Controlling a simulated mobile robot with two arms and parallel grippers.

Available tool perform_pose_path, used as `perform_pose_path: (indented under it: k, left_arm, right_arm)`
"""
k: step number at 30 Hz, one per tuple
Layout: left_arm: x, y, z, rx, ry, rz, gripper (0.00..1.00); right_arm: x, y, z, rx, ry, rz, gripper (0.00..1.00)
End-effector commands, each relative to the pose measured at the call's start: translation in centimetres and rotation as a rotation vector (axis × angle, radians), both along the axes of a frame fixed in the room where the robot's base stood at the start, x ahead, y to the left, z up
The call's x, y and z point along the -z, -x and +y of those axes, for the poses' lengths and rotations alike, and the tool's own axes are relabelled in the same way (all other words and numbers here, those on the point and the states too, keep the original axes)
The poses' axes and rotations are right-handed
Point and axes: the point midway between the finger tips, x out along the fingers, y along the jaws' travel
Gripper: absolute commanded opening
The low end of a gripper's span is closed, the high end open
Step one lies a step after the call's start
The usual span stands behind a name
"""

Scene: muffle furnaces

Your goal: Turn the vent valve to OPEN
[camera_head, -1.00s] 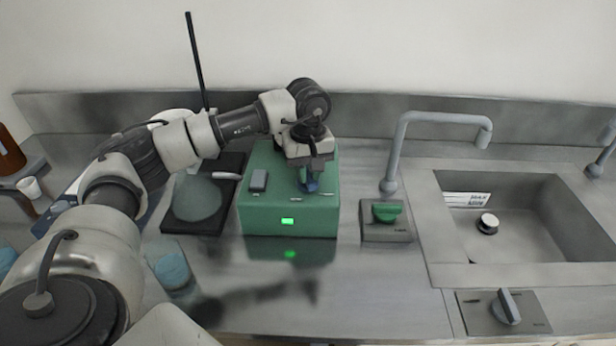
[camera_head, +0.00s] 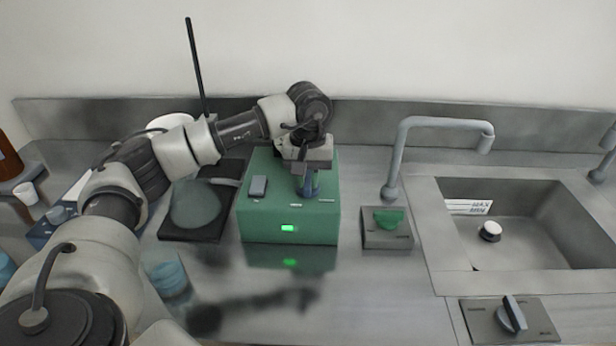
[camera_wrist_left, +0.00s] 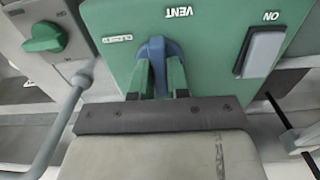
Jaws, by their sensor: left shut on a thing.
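The vent valve is a blue knob (camera_wrist_left: 156,50) on top of a green box (camera_head: 262,215), below the printed word VENT (camera_wrist_left: 178,13) in the left wrist view. My left gripper (camera_wrist_left: 158,85) is shut on the knob, one green-padded finger on each side. In the head view the gripper (camera_head: 308,180) reaches down onto the box's top, and the blue knob is mostly hidden by it. A small label (camera_wrist_left: 117,38) sits beside the knob, too small to read surely. My right gripper is not in view.
A grey switch (camera_head: 258,186) marked ON is beside the valve. The box has a lit green display (camera_head: 288,228). A green knob on a plate (camera_head: 388,217), a faucet (camera_head: 396,160) and a sink (camera_head: 530,240) are right. A black plate (camera_head: 190,233) is left.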

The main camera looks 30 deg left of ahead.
Motion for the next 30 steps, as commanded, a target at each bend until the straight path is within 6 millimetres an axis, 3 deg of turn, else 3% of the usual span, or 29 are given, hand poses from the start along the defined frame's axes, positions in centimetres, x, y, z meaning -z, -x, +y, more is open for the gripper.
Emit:
perform_pose_path:
  k: [2,3,8,19,30]
  left_arm:
    - [-0.3,-0.1,0.0,0.002,0.001,-0.005,0.0]
    - [-0.3,-0.1,0.0,0.002,0.001,-0.006,0.17]
    - [-0.2,-0.1,0.0,0.001,0.0,-0.004,0.41]
    - [-0.8,-0.1,0.0,0.0,0.001,-0.004,0.41]
    - [-7.7,-0.1,0.0,0.001,0.002,-0.007,0.41]
  right_arm:
    - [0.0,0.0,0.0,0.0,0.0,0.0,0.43]
    - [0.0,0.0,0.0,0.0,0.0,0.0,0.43]
    - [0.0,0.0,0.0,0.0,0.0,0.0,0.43]
    - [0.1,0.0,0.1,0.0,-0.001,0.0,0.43]
    - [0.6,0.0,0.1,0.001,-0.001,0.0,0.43]
